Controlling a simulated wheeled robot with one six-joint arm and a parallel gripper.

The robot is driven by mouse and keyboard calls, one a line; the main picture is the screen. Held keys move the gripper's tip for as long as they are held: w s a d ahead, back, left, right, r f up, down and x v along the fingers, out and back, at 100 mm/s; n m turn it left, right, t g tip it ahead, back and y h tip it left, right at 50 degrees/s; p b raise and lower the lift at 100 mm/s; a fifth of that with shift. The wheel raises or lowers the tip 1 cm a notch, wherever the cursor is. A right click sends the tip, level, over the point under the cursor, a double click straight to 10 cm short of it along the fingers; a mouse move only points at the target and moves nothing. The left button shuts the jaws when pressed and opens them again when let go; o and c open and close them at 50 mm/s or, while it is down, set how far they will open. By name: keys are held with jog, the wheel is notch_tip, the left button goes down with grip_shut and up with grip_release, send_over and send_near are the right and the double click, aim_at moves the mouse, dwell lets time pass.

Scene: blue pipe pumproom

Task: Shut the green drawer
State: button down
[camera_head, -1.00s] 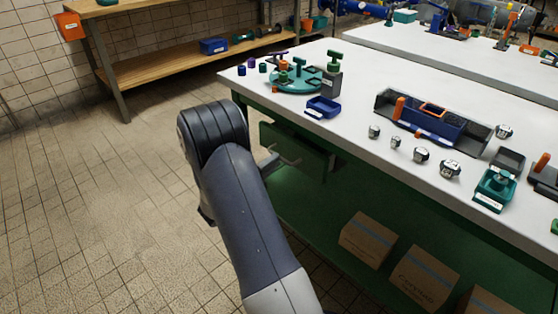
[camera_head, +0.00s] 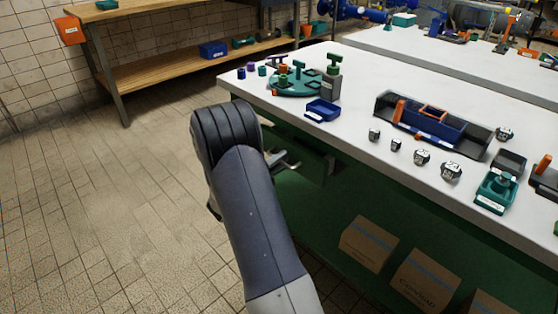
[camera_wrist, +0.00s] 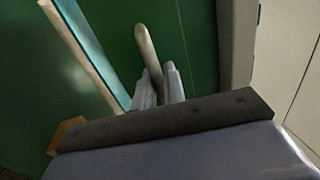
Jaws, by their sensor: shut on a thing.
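The green drawer (camera_head: 304,149) sits under the near left end of the white-topped workbench, and my arm partly covers it in the head view. Its front is the green panel (camera_wrist: 196,40) in the wrist view. The pale bar handle (camera_wrist: 147,42) runs up from between my fingers. My gripper (camera_wrist: 160,82) is shut on this handle, with a grey finger on each side. In the head view my gripper (camera_head: 282,161) shows small and dark at the drawer front. How far the drawer stands out is hard to tell.
The workbench top (camera_head: 375,155) above holds a teal round stand (camera_head: 297,84), a blue bin (camera_head: 322,110) and a blue toolbox (camera_head: 432,124). Cardboard boxes (camera_head: 368,243) stand under the bench at right. The tiled floor (camera_head: 100,210) at left is clear.

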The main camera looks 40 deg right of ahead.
jog(key=d+p, duration=0.2)
jog(key=d, duration=0.2)
jog(key=shift+w+d, duration=0.1)
jog(key=shift+w, duration=0.05)
jog(key=c, duration=1.9)
grip_release()
jog(key=a, duration=0.3)
jog(key=a+f+p, duration=0.1)
jog(key=a, duration=0.3)
jog(key=a+f+p, duration=0.1)
jog(key=a, duration=0.2)
jog(key=shift+s+a, duration=0.35)
